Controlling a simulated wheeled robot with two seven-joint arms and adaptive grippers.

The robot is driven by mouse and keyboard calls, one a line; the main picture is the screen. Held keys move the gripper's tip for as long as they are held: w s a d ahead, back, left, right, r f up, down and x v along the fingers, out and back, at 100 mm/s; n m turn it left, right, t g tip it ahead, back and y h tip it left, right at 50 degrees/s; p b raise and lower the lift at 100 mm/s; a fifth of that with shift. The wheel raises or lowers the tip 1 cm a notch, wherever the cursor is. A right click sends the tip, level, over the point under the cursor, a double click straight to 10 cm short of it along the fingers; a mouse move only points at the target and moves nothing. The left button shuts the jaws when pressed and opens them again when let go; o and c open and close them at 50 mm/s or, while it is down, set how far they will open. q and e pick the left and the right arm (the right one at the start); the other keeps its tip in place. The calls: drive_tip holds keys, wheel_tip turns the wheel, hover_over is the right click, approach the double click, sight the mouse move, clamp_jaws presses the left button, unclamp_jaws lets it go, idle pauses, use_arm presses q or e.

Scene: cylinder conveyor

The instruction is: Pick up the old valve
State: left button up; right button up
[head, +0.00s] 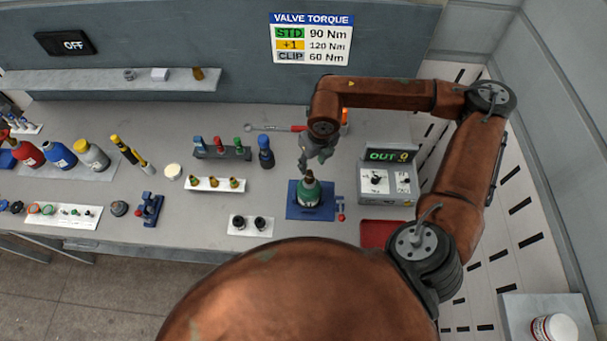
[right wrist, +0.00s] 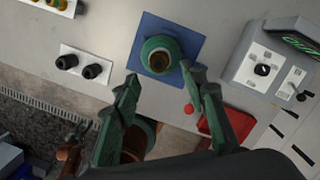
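A green cylinder (head: 309,194) stands upright on a blue mat (head: 328,206) at the middle right of the bench. A small brownish valve (head: 309,175) sits on its top; in the right wrist view the valve (right wrist: 158,62) shows from above. My right gripper (head: 309,165) hangs just above the cylinder, pointing down. In the right wrist view its two green fingers (right wrist: 159,73) are spread with nothing between the tips. The tips appear on the near side of the cylinder top, apart from the valve. I cannot make out my left gripper in the head view.
A grey control box (head: 387,184) reading OUT stands right of the mat, with a red tray (head: 381,236) in front. A white tray of small valves (head: 215,185), a tool rack (head: 222,152) and a white plate with two black parts (head: 250,224) lie to the left.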

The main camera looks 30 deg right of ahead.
sight(310, 173)
drive_tip(key=f+p, duration=0.1)
drive_tip(key=f, duration=0.1)
drive_tip(key=f+p, duration=0.1)
drive_tip(key=f, duration=0.1)
drive_tip(key=w+f+p, duration=0.1)
drive_tip(key=f, duration=0.2)
drive_tip(key=shift+a, duration=0.15)
drive_tip(key=shift+f, duration=0.2)
drive_tip(key=shift+c, duration=0.4)
drive_tip(key=shift+c, duration=0.8)
clamp_jaws()
